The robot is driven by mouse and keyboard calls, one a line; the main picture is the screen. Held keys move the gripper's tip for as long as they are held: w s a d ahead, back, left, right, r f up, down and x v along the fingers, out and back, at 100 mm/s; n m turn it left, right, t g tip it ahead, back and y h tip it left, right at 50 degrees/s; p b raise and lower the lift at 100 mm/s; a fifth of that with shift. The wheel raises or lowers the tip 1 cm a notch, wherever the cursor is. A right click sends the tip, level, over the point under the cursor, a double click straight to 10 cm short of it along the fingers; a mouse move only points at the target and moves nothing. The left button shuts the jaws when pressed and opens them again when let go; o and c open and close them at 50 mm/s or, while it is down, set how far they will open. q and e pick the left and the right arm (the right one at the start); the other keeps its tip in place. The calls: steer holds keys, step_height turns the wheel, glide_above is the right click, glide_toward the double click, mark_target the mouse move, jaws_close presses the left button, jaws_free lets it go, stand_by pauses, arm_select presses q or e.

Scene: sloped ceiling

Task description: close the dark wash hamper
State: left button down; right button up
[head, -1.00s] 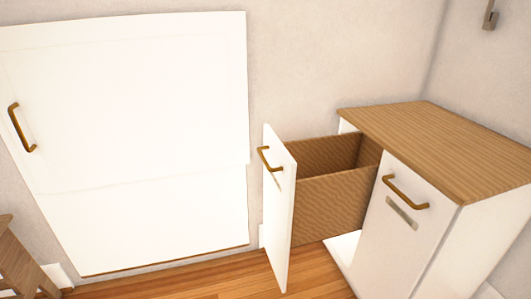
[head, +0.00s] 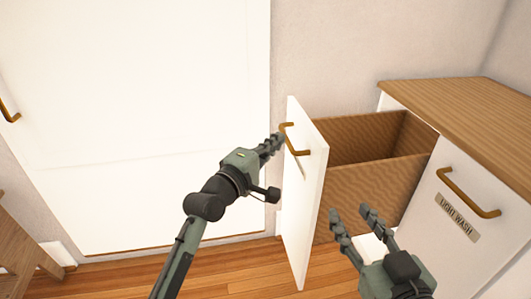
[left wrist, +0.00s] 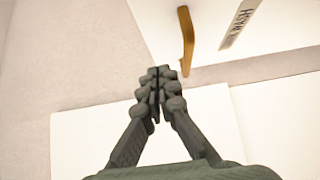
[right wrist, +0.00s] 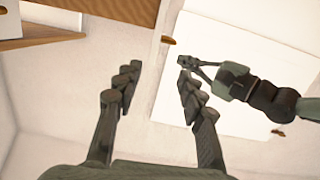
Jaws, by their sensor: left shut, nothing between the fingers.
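The dark wash hamper is the pulled-out bin of the cabinet, with a white front (head: 303,205) and a brown box (head: 375,185) behind it. Its brass handle (head: 298,148) is near the top of the front and also shows in the left wrist view (left wrist: 187,42), beside a label reading "WASH" (left wrist: 240,22), its first word too small to read. My left gripper (head: 277,138) is shut and empty, its tips close to the handle; I cannot tell whether they touch. My right gripper (head: 352,212) is open and empty, in front of the box's side in the picture.
The light wash hamper (head: 437,210) is shut at the right, under the wooden cabinet top (head: 480,105). A large white door panel (head: 140,110) stands on the wall at the left. A wooden piece of furniture (head: 22,240) is at the left edge. Wood floor (head: 235,268) lies between.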

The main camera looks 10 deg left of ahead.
mark_target(305, 128)
arm_select(q)
steer(key=w+d, duration=0.3)
steer(key=shift+d, duration=0.2)
steer(key=shift+w+d, duration=0.2)
steer(key=shift+d, duration=0.5)
arm_select(e)
steer(key=shift+a+r+t+y, duration=0.2)
steer(key=shift+a+r+t, duration=0.15)
steer(key=shift+r, duration=0.35)
steer(key=shift+a+r+t+y, duration=0.2)
steer(key=shift+a+r+t, duration=0.15)
steer(key=shift+r, duration=0.35)
steer(key=shift+d, duration=0.1)
